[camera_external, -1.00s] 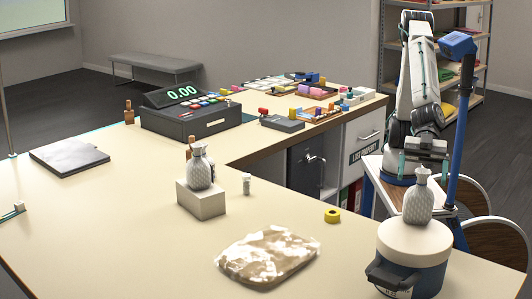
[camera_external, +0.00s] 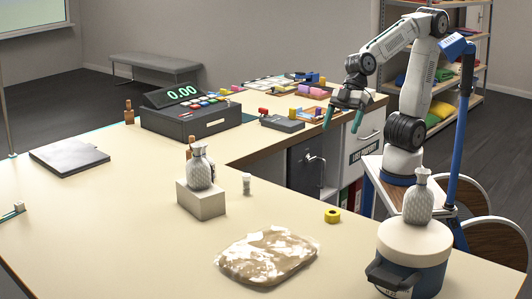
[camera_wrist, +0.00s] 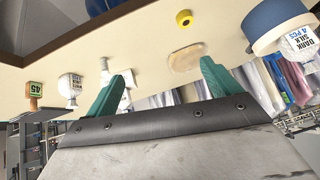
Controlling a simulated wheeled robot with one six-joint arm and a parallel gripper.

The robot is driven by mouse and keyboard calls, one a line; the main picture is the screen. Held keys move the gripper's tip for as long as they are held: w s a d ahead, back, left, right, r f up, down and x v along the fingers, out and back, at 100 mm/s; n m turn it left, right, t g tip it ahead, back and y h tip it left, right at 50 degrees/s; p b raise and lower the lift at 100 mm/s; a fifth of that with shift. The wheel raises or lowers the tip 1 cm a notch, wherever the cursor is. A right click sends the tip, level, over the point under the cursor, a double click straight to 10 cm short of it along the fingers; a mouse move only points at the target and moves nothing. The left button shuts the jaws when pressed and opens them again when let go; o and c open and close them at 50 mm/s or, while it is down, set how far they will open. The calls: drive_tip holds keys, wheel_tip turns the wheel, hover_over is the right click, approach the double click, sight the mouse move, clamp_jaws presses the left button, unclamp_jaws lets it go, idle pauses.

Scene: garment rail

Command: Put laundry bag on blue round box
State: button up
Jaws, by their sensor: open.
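A pale, quilted laundry bag (camera_external: 418,199) with a tied neck stands upright on the cream lid of the blue round box (camera_external: 405,277) at the right front. In the wrist view this bag (camera_wrist: 300,43), labelled "DARK SILK 4 PCS", and the blue round box (camera_wrist: 262,30) appear upside down at the upper right. A similar bag (camera_external: 199,169) stands on a small pale block (camera_external: 201,202) mid-counter. My gripper (camera_external: 343,120) is open and empty, its teal fingers pointing down near the counter's inner corner, away from both bags. Both fingers also show in the wrist view (camera_wrist: 168,72).
A yellow tape roll (camera_external: 332,215), a small bottle (camera_external: 246,184) and a flat brown-white packet (camera_external: 268,255) lie or stand on the counter (camera_external: 110,215). A cash register (camera_external: 190,112) and small trays (camera_external: 317,90) stand farther back. The counter's left front is mostly clear.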

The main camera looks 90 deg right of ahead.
drive_tip(key=s+d+f+m+g+h, duration=0.1)
drive_tip(key=s+d, duration=0.3)
drive_tip(key=d, duration=0.5)
drive_tip(key=s+d+f+m+g+h, duration=0.1)
drive_tip(key=s+d+f+m+h, duration=0.1)
drive_tip(key=d, duration=0.7)
drive_tip(key=s+d+f+m+g+h, duration=0.1)
drive_tip(key=s+d+f+m+h, duration=0.1)
drive_tip(key=s+d+m, duration=0.3)
drive_tip(key=s+d+h, duration=0.1)
drive_tip(key=s+d, duration=0.1)
drive_tip(key=d, duration=0.1)
drive_tip(key=shift+d+g, duration=0.3)
drive_tip(key=shift+d, duration=0.1)
